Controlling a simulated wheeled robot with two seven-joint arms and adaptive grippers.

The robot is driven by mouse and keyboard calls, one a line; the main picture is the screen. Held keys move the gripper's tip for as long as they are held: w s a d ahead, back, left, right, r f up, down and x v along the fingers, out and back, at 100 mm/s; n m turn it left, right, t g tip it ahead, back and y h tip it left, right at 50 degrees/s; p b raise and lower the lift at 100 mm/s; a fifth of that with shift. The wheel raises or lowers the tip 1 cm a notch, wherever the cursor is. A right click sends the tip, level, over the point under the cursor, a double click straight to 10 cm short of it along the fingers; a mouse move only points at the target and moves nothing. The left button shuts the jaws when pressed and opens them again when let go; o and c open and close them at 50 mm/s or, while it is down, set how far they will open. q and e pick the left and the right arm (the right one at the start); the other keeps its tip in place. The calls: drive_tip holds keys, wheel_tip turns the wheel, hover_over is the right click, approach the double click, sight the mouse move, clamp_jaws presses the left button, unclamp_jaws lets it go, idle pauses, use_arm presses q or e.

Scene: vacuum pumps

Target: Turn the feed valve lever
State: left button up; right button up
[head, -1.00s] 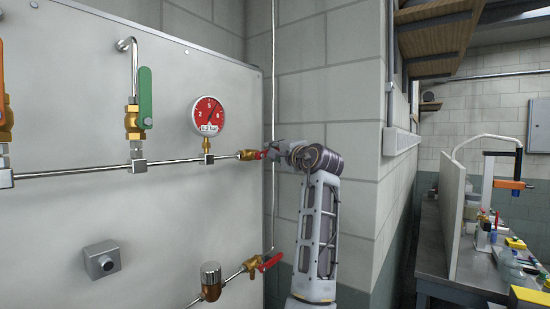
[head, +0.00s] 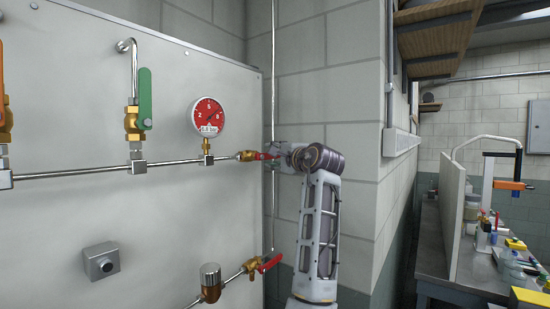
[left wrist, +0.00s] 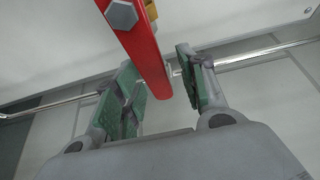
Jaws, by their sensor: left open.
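A red valve lever (head: 262,156) sits on a brass valve (head: 246,155) at the right end of the upper pipe, beside the panel's edge. My left gripper (head: 274,156) is at the lever's outer end. In the left wrist view, the red lever (left wrist: 148,52) runs down between my left gripper's (left wrist: 160,86) two green-padded fingers. The fingers are open, one on each side of it; I cannot tell whether either touches it. A second red lever (head: 271,262) is on a brass valve on the lower pipe. My right gripper is not in view.
A red-faced gauge (head: 209,116) stands on the upper pipe left of the brass valve. A green lever (head: 145,98) is farther left. A vertical pipe (head: 273,80) runs close behind my gripper. A cluttered bench (head: 440,262) stands at the right.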

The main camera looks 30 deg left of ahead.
use_arm(q)
drive_tip(key=shift+v, duration=0.95)
drive_tip(key=shift+b+v, duration=0.6)
drive_tip(key=shift+v, duration=2.4)
drive_tip(key=shift+f, duration=0.1)
